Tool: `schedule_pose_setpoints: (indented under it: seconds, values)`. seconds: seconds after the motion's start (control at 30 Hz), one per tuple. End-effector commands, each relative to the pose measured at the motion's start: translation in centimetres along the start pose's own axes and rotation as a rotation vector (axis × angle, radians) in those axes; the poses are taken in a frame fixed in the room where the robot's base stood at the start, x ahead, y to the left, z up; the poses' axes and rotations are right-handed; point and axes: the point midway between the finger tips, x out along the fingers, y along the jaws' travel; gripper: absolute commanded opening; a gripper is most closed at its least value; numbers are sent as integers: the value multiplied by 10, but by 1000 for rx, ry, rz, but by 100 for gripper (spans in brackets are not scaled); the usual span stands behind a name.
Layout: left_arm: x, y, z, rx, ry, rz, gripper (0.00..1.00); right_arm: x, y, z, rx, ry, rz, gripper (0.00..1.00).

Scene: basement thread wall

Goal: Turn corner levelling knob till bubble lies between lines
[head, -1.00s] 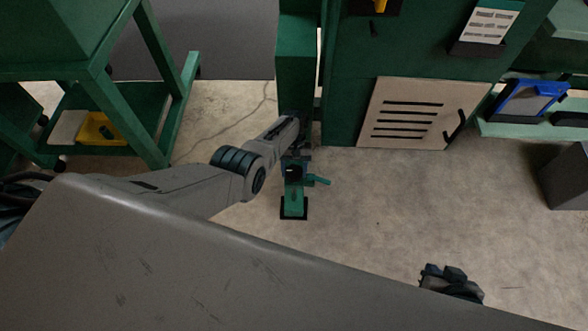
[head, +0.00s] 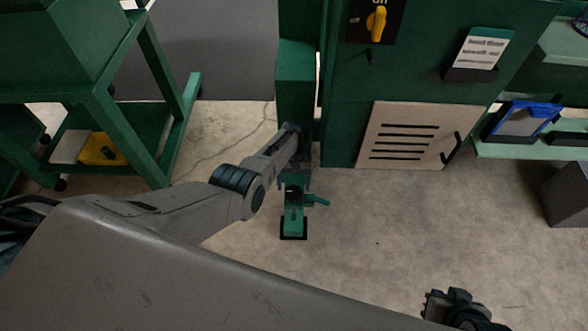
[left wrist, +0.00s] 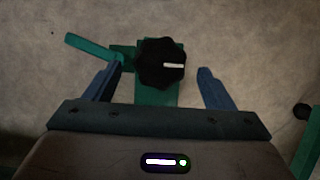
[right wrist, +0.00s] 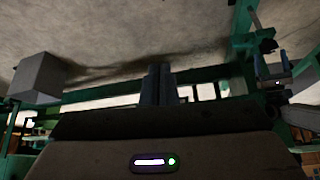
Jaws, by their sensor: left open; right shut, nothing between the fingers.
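The black lobed knob (left wrist: 153,64) with a white mark sits on a green levelling foot (left wrist: 155,97) in the left wrist view. My left gripper (left wrist: 161,65) is open, with a blue finger on each side of the knob and visible gaps between. In the head view the left gripper (head: 295,182) is over the green foot (head: 293,222), at the machine's corner, and hides the knob. My right gripper (right wrist: 158,83) is shut and empty, away from the machine; it shows at the head view's bottom right (head: 458,308). I cannot make out the bubble or its lines.
A teal lever (left wrist: 90,45) juts out beside the knob, close to the left finger in the left wrist view. The green machine cabinet (head: 340,140) stands behind. A green cart (head: 150,90) is at left, a grey box (head: 565,195) at right. The floor between is clear.

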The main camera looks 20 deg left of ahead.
Motion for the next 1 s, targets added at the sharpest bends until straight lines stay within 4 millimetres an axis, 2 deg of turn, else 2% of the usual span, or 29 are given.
schedule_pose_setpoints:
  seconds: [0.03,0.2,0.4,1.0]
  values:
    - [-16,0,1,0,3,1,77,-8,3,-3,-8,-26,12,0]
    - [-49,0,1,0,2,1,77,-21,12,0,-23,-114,47,0]
    - [-72,0,0,0,0,0,77,-29,17,3,-31,-168,70,0]
    - [-76,0,0,0,-1,0,77,-30,18,4,-32,-180,75,0]
